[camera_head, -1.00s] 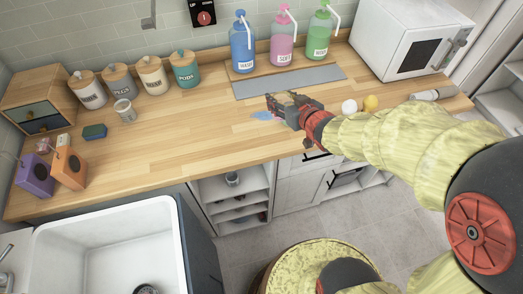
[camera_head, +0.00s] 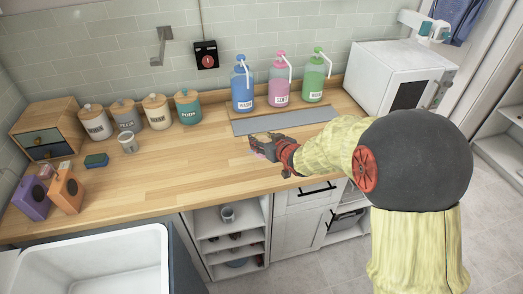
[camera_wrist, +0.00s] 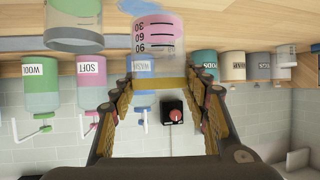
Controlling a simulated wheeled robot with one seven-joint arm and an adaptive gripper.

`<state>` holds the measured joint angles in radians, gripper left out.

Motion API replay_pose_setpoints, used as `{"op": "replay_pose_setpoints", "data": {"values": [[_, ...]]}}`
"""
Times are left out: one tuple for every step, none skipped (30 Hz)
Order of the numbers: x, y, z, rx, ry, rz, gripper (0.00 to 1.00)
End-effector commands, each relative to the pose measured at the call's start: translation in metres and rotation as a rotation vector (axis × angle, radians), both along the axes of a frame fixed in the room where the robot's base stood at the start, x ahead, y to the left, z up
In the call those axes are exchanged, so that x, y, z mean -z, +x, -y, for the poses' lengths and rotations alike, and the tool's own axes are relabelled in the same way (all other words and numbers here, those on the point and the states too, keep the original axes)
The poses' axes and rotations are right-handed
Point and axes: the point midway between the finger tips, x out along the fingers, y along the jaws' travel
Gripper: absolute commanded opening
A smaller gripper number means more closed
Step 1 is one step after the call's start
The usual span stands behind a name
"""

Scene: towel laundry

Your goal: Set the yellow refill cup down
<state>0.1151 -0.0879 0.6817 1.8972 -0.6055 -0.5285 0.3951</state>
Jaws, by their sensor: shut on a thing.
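My gripper (camera_head: 263,146) is over the wooden counter (camera_head: 170,165), in front of the grey strip. In the wrist view, which is upside down, my gripper (camera_wrist: 163,88) is shut on the yellow refill cup (camera_wrist: 158,40). It is a clear cup with a yellow band between the fingers, pink contents at its base and printed level marks. In the head view the cup is mostly hidden by my gripper; a small pink patch shows beside the fingers. I cannot tell whether its base touches the counter.
A second clear cup with green contents (camera_wrist: 75,22) is near the held cup. Blue (camera_head: 243,90), pink (camera_head: 279,85) and green (camera_head: 314,80) pump bottles stand behind the grey strip (camera_head: 285,119). A microwave (camera_head: 395,75) is at right. The counter's left middle is clear.

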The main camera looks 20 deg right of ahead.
Motion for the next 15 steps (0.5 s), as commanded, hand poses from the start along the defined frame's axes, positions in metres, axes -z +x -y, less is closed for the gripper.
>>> {"op": "replay_pose_setpoints", "data": {"values": [[0.006,0.004,0.000,0.000,0.000,0.000,0.27],[0.008,0.006,0.000,-0.001,0.000,0.000,0.27],[0.010,0.008,0.000,-0.001,0.000,0.000,0.27],[0.011,0.009,0.001,-0.001,0.000,0.000,0.27],[0.012,0.010,0.001,-0.001,0.001,0.001,0.27],[0.013,0.011,0.001,0.000,0.000,0.001,0.27],[0.014,0.012,0.001,0.000,0.000,0.001,0.27],[0.016,0.014,0.001,0.000,0.000,0.001,0.27],[0.020,0.016,0.001,0.000,0.000,0.001,0.27],[0.023,0.019,0.001,0.000,0.001,0.000,0.27],[0.029,0.018,0.001,0.000,0.001,-0.001,0.27],[0.036,0.018,0.001,0.000,0.000,-0.002,0.27],[0.041,0.018,0.002,0.000,0.000,-0.002,0.27],[0.045,0.018,0.001,0.000,0.000,-0.002,0.27],[0.049,0.018,0.001,0.000,0.001,-0.001,0.27]]}}
